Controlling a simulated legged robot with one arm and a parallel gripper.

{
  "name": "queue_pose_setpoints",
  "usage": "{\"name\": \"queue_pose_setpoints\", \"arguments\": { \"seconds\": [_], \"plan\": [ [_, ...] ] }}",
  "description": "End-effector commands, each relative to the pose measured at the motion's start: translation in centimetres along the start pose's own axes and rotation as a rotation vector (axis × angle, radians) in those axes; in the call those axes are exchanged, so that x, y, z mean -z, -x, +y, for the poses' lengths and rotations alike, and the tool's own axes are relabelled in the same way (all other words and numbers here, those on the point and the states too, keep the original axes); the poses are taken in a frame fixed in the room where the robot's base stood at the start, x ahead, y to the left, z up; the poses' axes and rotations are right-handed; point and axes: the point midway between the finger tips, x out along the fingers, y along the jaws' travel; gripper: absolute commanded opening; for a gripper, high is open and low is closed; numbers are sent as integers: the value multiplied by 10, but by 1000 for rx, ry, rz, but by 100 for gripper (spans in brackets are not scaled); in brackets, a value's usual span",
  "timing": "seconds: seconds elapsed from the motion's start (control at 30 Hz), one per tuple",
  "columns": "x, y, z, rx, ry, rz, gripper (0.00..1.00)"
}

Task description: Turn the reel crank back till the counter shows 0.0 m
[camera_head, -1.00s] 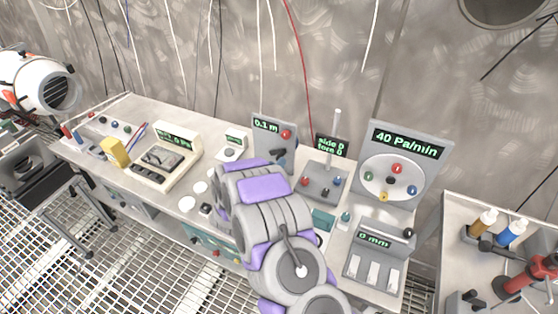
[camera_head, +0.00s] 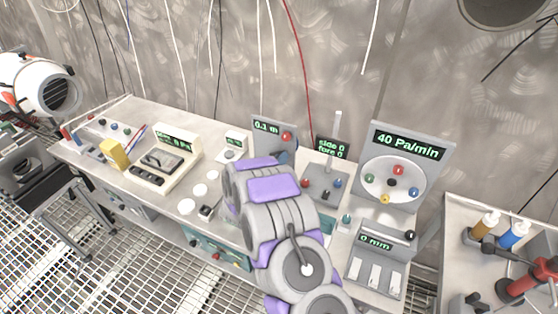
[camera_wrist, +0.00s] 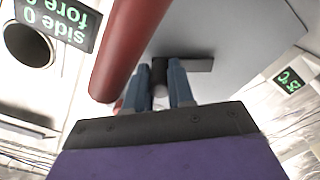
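The reel panel (camera_head: 262,140) stands at the back of the bench, and its green counter (camera_head: 266,127) reads 0.1 m. A red knob (camera_head: 287,135) sits on its right side. My gripper (camera_wrist: 160,82) is in the wrist view, with two blue-grey fingers on either side of a dark crank handle (camera_wrist: 160,72). The fingers appear to touch the handle on both sides. A grey bar (camera_wrist: 199,65) lies beside the handle. In the head view my arm hides the gripper and the crank.
A thick red cylinder (camera_wrist: 130,45) passes close beside the fingers in the wrist view. The side/fore display (camera_head: 331,148) and a lever post (camera_head: 337,128) stand to the right of the reel panel. A gauge panel (camera_head: 437,165) reads 40 Pa/min.

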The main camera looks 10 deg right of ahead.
Motion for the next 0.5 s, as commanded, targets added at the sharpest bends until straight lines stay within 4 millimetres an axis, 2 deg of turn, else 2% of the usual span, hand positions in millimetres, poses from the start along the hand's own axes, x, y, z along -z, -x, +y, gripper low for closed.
{"name": "queue_pose_setpoints", "arguments": {
  "seconds": [0.03, 0.2, 0.5],
  "plan": [
    [0, 0, -1, 3, 1, 1, 14],
    [1, 1, -2, 4, 1, 2, 0],
    [3, 1, -2, 6, 19, 2, 0]
  ]
}}
